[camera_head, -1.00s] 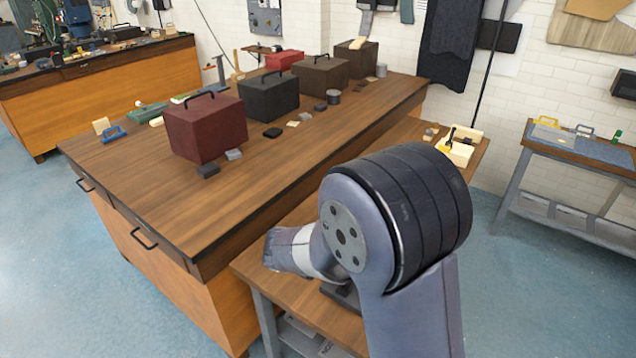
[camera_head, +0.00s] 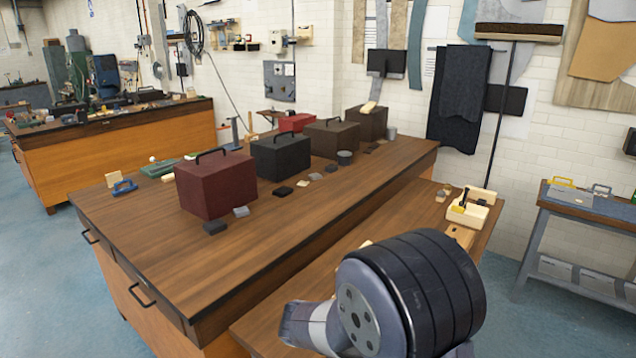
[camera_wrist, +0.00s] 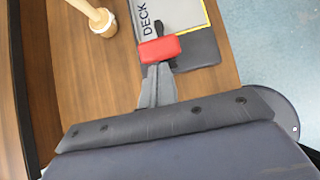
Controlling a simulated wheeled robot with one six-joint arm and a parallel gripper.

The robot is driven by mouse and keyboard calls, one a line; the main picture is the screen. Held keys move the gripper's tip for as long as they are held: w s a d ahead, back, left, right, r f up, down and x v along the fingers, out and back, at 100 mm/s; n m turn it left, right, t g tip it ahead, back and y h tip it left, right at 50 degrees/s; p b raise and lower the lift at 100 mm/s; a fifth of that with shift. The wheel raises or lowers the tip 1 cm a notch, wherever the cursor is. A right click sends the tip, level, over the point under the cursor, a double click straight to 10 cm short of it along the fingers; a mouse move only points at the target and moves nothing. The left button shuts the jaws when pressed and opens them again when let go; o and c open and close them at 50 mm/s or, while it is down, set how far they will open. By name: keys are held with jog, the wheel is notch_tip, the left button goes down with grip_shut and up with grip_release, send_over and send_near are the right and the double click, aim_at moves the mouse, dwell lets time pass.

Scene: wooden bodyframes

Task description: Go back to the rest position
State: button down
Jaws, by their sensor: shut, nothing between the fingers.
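My gripper (camera_wrist: 157,88) shows in the wrist view, with its grey fingers shut together and nothing held between them. A red block (camera_wrist: 159,48) lies just beyond the fingertips in that picture; I cannot tell whether they touch it. Behind the block is a grey panel (camera_wrist: 178,20) lettered "DECK" with a yellow edge, on a wooden bench top (camera_wrist: 75,85). In the head view my own arm's dark joint fills the bottom right, over the lower side bench (camera_head: 262,330), and the gripper is out of sight.
A long wooden workbench (camera_head: 130,225) carries a maroon box (camera_head: 215,185), a black box (camera_head: 280,158) and other handled boxes. A pale wooden tool block (camera_head: 468,212) sits at the side bench's far end. Blue floor (camera_head: 540,310) is clear at right.

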jog(key=b+x, duration=0.1)
jog(key=x, duration=0.2)
jog(key=shift+s+a+f+b, duration=0.15)
jog(key=shift+f+b, duration=0.1)
jog(key=shift+b, duration=0.15)
jog(key=shift+r, duration=0.1)
